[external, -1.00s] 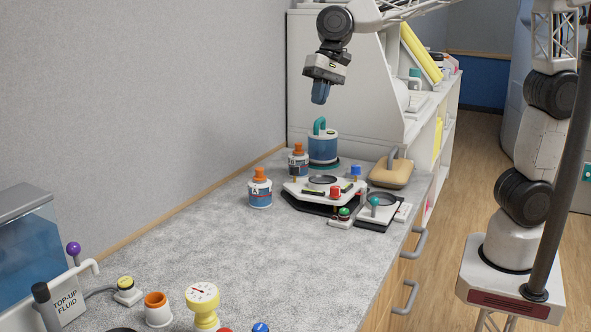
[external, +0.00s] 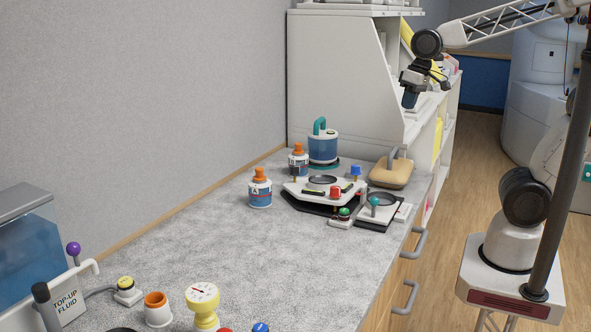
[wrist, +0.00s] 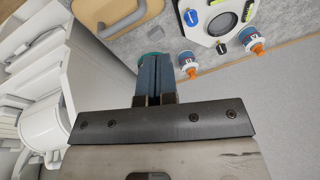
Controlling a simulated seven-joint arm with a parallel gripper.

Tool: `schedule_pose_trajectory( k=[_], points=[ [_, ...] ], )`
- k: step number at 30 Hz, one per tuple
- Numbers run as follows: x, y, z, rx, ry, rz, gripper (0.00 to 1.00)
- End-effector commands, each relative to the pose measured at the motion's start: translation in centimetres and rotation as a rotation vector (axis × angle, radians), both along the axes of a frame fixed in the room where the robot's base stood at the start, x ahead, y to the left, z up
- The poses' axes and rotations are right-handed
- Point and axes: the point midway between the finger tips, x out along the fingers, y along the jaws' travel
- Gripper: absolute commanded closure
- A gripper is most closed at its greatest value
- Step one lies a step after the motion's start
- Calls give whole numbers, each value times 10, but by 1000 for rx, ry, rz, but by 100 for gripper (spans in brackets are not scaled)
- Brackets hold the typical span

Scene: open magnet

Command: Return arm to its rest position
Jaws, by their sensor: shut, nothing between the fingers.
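My gripper (external: 409,100) is in the air above the back right of the counter, in front of the shelf unit. Its fingers point down and are shut with nothing between them. In the wrist view the blue fingers (wrist: 155,75) lie side by side, touching. They hide most of the teal-handled canister, whose teal edge shows behind them. My arm reaches in from the upper right, and its base stands on a white pedestal at the right.
The counter (external: 200,250) holds a blue canister with teal handle (external: 323,147), two orange-capped bottles (external: 260,190), a white device with knobs (external: 322,190) and a tan handled block (external: 391,172). A white shelf unit (external: 345,70) stands behind. The counter's middle is clear.

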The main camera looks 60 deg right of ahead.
Motion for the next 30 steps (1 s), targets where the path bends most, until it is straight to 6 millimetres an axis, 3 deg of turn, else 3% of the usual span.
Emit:
schedule_pose_trajectory(
  k=[6, 12, 18, 30],
  points=[
    [-50, -44, -24, -85, -22, 71, 100],
    [-82, -68, -43, -143, -28, 125, 100],
    [-95, -76, -51, -167, -28, 149, 100],
    [-95, -77, -51, -169, -28, 151, 100]
  ],
)
